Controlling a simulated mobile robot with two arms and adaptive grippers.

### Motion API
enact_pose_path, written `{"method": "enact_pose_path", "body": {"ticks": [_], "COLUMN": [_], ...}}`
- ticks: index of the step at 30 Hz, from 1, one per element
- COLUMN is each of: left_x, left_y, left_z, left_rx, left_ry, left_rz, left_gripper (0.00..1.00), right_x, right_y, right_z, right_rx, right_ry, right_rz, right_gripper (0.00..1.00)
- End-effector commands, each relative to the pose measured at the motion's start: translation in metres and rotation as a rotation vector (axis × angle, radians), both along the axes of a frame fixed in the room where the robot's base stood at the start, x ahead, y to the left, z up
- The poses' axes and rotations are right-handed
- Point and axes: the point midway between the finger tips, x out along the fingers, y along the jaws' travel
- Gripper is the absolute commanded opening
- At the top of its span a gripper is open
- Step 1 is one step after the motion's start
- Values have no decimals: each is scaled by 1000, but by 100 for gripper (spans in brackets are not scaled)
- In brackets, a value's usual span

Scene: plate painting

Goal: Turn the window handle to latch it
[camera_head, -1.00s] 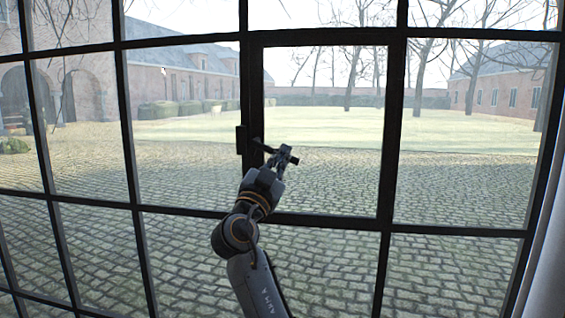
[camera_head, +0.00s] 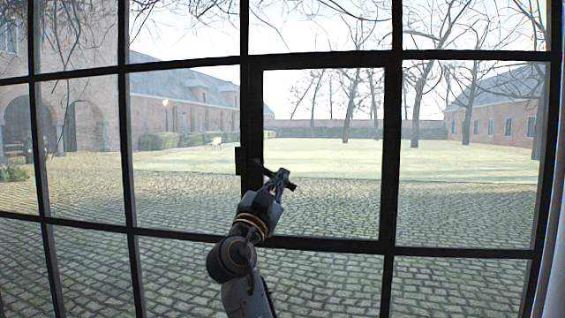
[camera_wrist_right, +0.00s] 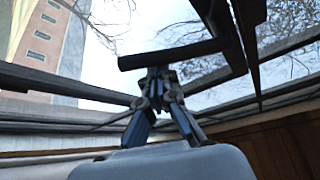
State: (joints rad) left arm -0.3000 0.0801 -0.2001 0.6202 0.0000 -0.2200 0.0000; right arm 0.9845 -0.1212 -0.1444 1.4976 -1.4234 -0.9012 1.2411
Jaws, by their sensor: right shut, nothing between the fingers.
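The window handle (camera_head: 260,165) is a short dark bar on the left upright of the framed pane, slanting slightly down to the right. In the right wrist view, a dark bar that looks like the handle (camera_wrist_right: 172,54) lies across, just beyond the fingertips. My right gripper (camera_head: 281,179) is at the handle's right end, shut with nothing between its fingers. The wrist view also shows its fingers (camera_wrist_right: 158,82) close to the bar; whether they touch it I cannot tell. My left gripper is not in view.
The dark window frame (camera_head: 386,150) surrounds the pane, with a small dark block (camera_head: 240,161) on its left upright beside the handle. More glazing bars (camera_head: 127,130) cross the view. A pale curtain or wall edge (camera_head: 555,270) stands at the far right.

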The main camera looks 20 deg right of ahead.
Motion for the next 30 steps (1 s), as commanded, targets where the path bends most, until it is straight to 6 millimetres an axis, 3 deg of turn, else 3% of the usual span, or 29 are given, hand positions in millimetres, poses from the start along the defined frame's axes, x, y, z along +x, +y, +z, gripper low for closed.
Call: {"method": "enact_pose_path", "body": {"ticks": [7,21,30], "left_x": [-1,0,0], "left_y": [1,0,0], "left_z": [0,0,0], "left_rx": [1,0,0], "left_ry": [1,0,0], "left_rz": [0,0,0], "left_gripper": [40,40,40], "right_x": [-10,-64,-72], "right_y": [12,71,79], "right_z": [-10,-51,-56], "right_rx": [1,0,0], "right_ry": [1,2,0], "right_rz": [2,1,0], "right_gripper": [0,0,0]}}
